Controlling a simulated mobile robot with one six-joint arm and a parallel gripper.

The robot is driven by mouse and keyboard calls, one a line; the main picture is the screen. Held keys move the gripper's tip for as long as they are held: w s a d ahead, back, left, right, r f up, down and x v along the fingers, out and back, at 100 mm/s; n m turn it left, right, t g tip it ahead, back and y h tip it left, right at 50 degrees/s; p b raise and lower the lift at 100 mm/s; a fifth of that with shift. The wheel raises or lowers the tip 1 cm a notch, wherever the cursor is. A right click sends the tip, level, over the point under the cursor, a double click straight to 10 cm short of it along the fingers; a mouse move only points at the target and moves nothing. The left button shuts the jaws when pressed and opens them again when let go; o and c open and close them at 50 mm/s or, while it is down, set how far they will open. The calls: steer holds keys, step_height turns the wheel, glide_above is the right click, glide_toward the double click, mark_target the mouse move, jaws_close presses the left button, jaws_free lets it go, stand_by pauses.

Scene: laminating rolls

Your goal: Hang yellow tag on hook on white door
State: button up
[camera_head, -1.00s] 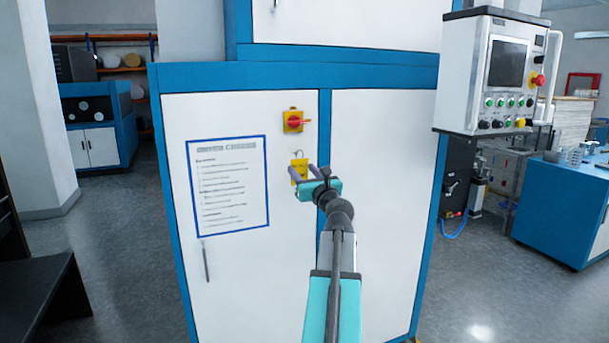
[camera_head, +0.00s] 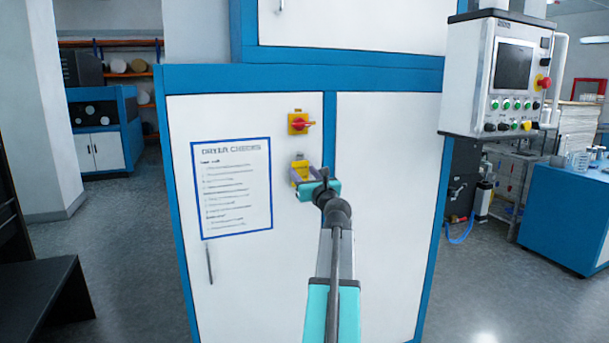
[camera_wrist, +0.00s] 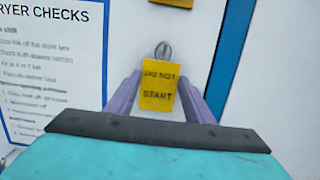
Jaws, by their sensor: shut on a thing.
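The yellow tag (camera_wrist: 159,86), printed "DO NOT START", is upright in the wrist view, between the purple fingers of my gripper (camera_wrist: 160,100). My gripper is shut on it. A grey metal loop or hook (camera_wrist: 163,50) shows just above the tag's top edge; I cannot tell whether the tag hangs on it. The white door (camera_head: 255,265) is right behind the tag. In the head view the tag (camera_head: 300,166) shows above my gripper (camera_head: 303,178), whose fingers partly cover it, below the red and yellow switch.
The red and yellow rotary switch (camera_head: 299,123) sits on the door above the tag. A blue-bordered checks sheet (camera_head: 232,187) is to the left, with a door handle (camera_head: 209,263) below. A control panel (camera_head: 500,75) hangs at the right. Bare door lies below the tag.

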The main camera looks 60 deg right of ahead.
steer(key=shift+w+d+f, duration=0.1)
steer(key=shift+w+f, duration=0.05)
steer(key=shift+f, duration=0.05)
stand_by(0.6)
steer(key=o, duration=1.2)
steer(key=shift+b+v, duration=0.45)
steer(key=shift+v, duration=6.45)
